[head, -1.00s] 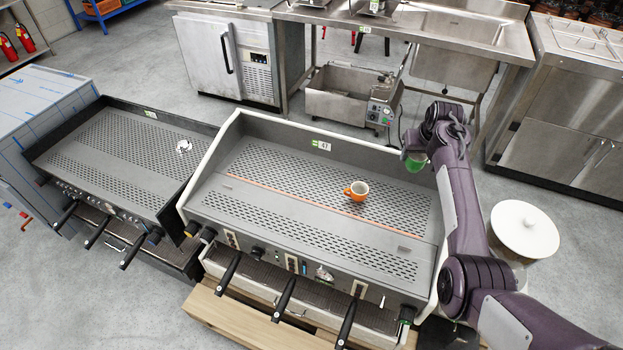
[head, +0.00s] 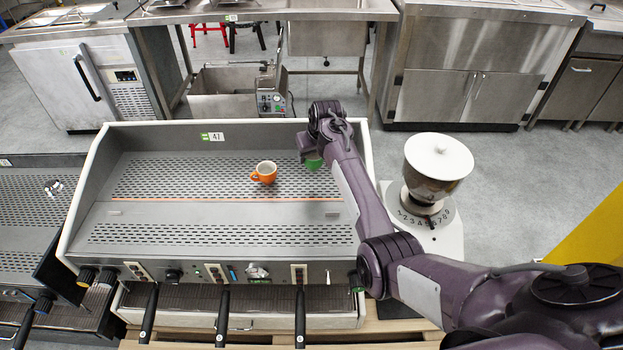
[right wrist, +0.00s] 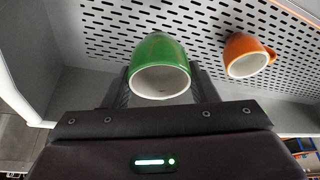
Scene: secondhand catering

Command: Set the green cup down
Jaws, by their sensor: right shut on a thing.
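The green cup (right wrist: 160,66) is held between the fingers of my right gripper (right wrist: 160,88), which is shut on it. Whether the cup touches that top I cannot tell. An orange cup (head: 264,172) stands on the perforated top to the left of the green cup; it also shows in the right wrist view (right wrist: 246,56). My left gripper is not in view.
The machine's raised side and back walls (head: 260,132) border its top. A grinder with a white lid (head: 438,157) stands to the right. The perforated top left of the orange cup is clear. Another machine (head: 45,205) stands at the left.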

